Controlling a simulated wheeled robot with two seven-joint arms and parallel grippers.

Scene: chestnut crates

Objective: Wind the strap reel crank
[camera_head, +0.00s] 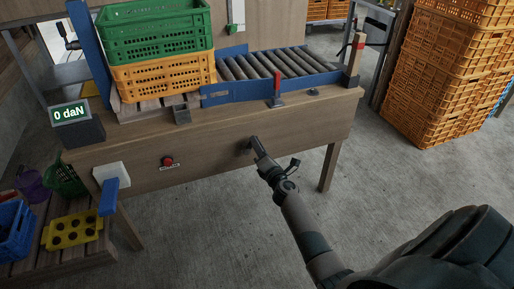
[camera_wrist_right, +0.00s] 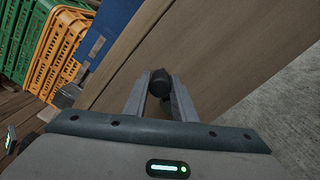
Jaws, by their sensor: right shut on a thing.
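My right gripper (camera_head: 257,147) reaches the front board of the wooden bench (camera_head: 215,150). It is shut on a small dark knob (camera_wrist_right: 158,80), which shows between its two grey fingers in the right wrist view (camera_wrist_right: 160,98). In the head view the knob is mostly hidden by the fingers. I cannot tell whether this knob is part of the strap reel crank; no reel shows clearly. A black part with a thin arm (camera_head: 70,40) sits by the blue post at the far left. My left gripper is not in view.
On the bench, a green crate (camera_head: 155,35) stands on an orange crate (camera_head: 165,75), left of the roller conveyor (camera_head: 275,63). A display (camera_head: 70,113) reads 0 daN. A red button (camera_head: 168,161) and blue handle (camera_head: 108,197) are on the front. Orange crates (camera_head: 450,75) stand right.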

